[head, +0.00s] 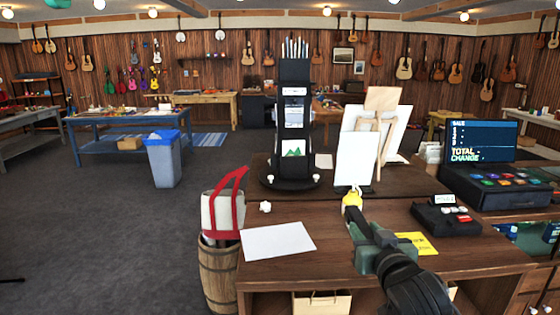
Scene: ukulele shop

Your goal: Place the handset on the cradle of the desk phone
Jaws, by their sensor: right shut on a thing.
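The desk phone (452,222) looks like the low black device with small white and red parts on the right half of the wooden counter. My right gripper (356,220) reaches in from the lower right and is over the counter, left of the phone and apart from it. My left gripper is not in view.
The cash register (495,187) stands right of the phone. White boards on an easel (355,158) and a black display stand (294,130) stand behind. A white sheet (278,242) and a yellow card (416,243) lie on the counter. A barrel (219,275) stands at its left end.

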